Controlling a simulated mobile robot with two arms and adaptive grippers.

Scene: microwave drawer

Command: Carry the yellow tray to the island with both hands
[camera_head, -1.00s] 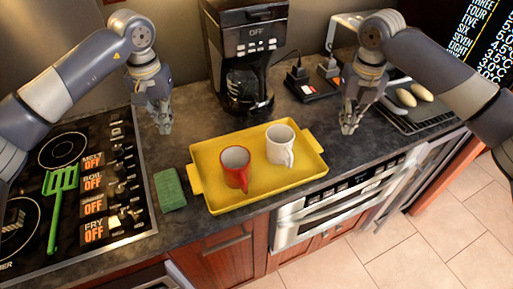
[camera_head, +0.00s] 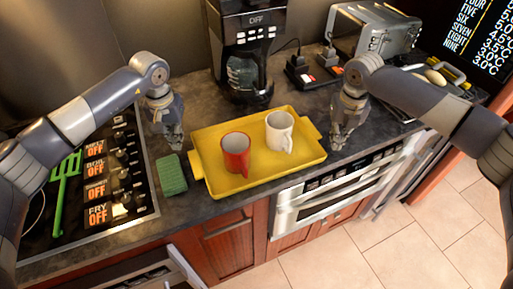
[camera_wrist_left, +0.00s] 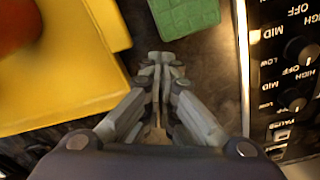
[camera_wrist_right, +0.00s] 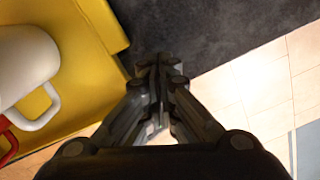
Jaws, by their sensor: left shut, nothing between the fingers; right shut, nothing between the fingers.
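The yellow tray (camera_head: 258,181) lies on the dark counter, with a red mug (camera_head: 235,155) and a white mug (camera_head: 279,132) standing in it. It has a handle at each short end. My left gripper (camera_head: 176,147) is shut and empty, just left of the tray's left handle (camera_head: 195,165). In the left wrist view the left gripper (camera_wrist_left: 158,62) is beside the tray edge, apart from it. My right gripper (camera_head: 336,147) is shut and empty, just right of the tray's right end. In the right wrist view the right gripper (camera_wrist_right: 159,65) is beside the tray corner.
A green sponge (camera_head: 171,174) lies left of the tray, near my left gripper. The stove (camera_head: 112,190) with a green spatula (camera_head: 66,185) is further left. A coffee maker (camera_head: 247,50) stands behind the tray, and a toaster (camera_head: 376,34) stands at the back right.

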